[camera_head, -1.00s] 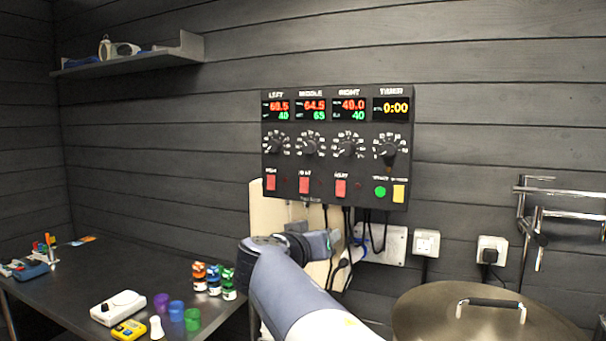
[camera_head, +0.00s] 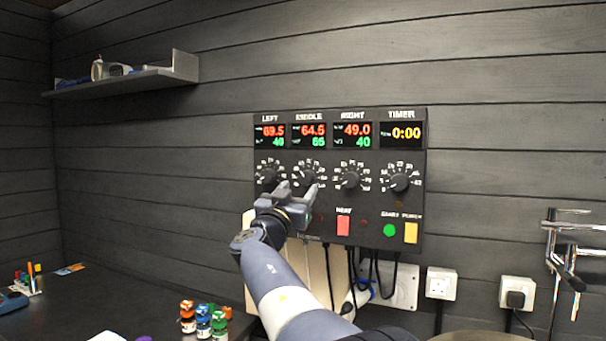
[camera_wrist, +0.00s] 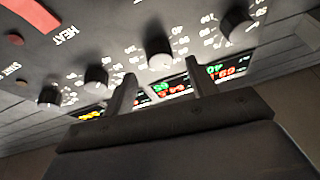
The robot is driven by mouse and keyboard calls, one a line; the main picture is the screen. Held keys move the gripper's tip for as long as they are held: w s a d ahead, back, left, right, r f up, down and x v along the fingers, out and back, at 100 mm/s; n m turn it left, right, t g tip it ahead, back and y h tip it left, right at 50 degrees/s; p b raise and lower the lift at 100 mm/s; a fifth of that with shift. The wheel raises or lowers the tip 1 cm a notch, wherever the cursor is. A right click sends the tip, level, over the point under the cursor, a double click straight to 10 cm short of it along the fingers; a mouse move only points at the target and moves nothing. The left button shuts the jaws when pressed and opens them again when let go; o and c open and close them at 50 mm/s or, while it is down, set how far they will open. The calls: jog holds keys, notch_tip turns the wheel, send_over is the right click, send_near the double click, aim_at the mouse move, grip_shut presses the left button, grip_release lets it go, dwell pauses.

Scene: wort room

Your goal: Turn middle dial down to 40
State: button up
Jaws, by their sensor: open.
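The control panel (camera_head: 390,208) hangs on the dark plank wall. The middle dial (camera_head: 306,174) is a black knob under the middle display (camera_head: 309,136), which reads 64.5 in red and about 65 in green. My gripper (camera_head: 298,188) is open just in front of and below this dial, partly covering its surroundings. In the wrist view, which is turned over, the middle dial (camera_wrist: 158,53) lies ahead of the gap between my two fingers (camera_wrist: 161,86). Nothing is between the fingers; I cannot tell if they touch the knob.
The left dial (camera_head: 269,175) and right dial (camera_head: 349,180) flank it closely; the timer dial (camera_head: 399,183) is farther right. A red heat switch (camera_head: 343,225), green button (camera_head: 389,230) and yellow button (camera_head: 411,232) sit below. Cables hang under the panel. Small bottles (camera_head: 203,321) stand on the table.

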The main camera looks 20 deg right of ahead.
aim_at(305, 180)
jog(key=shift+p+x, duration=0.9)
jog(key=shift+x, duration=1.15)
jog(key=shift+s, duration=0.1)
jog(key=c, duration=1)
